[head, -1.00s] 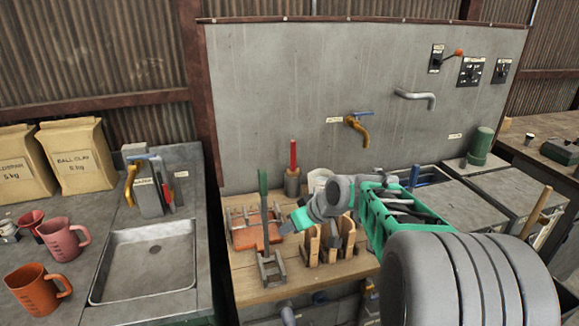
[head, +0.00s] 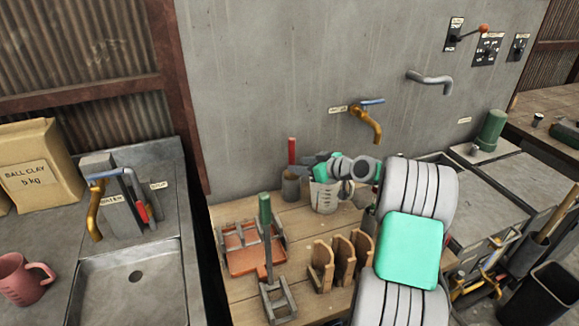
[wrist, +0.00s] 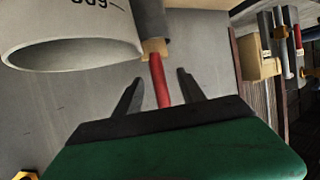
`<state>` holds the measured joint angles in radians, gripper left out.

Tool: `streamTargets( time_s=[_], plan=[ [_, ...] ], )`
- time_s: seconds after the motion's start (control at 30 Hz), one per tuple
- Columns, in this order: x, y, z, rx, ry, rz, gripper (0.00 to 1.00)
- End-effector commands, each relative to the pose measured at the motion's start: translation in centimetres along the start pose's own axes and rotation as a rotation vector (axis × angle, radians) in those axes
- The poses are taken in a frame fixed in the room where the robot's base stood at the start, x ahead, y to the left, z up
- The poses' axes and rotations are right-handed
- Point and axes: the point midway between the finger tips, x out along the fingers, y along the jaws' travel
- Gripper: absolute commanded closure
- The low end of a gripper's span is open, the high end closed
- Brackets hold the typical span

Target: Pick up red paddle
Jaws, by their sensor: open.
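The red paddle (head: 292,150) stands upright, its red handle showing above a grey cylindrical holder (head: 291,186) on the wooden bench; its lower part is hidden inside. My gripper (head: 308,161) is just right of the handle, fingers pointing left toward it. In the wrist view the red handle (wrist: 160,80) shows between the two spread fingers of my gripper (wrist: 158,84), with a gap on each side. The grey holder (wrist: 153,20) is beyond it. My gripper is open and holds nothing; I cannot tell whether the handle is fully between the fingers in depth.
A pale measuring jug (head: 325,196) stands close right of the holder, below my gripper. A green-handled tool (head: 265,210) stands in a rack at the front left. Wooden pieces (head: 341,258) stand in front. A brass tap (head: 372,125) juts from the wall above.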

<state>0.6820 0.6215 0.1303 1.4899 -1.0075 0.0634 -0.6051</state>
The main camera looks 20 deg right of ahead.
Motion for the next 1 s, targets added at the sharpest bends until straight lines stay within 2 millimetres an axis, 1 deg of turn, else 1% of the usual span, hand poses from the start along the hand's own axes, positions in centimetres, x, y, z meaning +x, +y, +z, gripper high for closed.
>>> streamTargets(
  time_s=[0.17,0.23,0.3,0.4,0.57,1.0],
  plan=[
    [2.8,0.2,-0.4,0.001,-0.002,-0.003,0.53],
    [4.1,0.3,-0.2,0.001,-0.002,-0.003,0.53],
    [4.9,0.3,-0.1,0.001,-0.002,-0.002,0.53],
    [5.4,0.4,-0.1,0.0,-0.001,0.0,0.53],
    [5.3,0.4,0.0,0.0,-0.001,0.001,0.54],
    [5.3,0.4,0.0,0.001,-0.002,0.0,0.9]
  ],
)
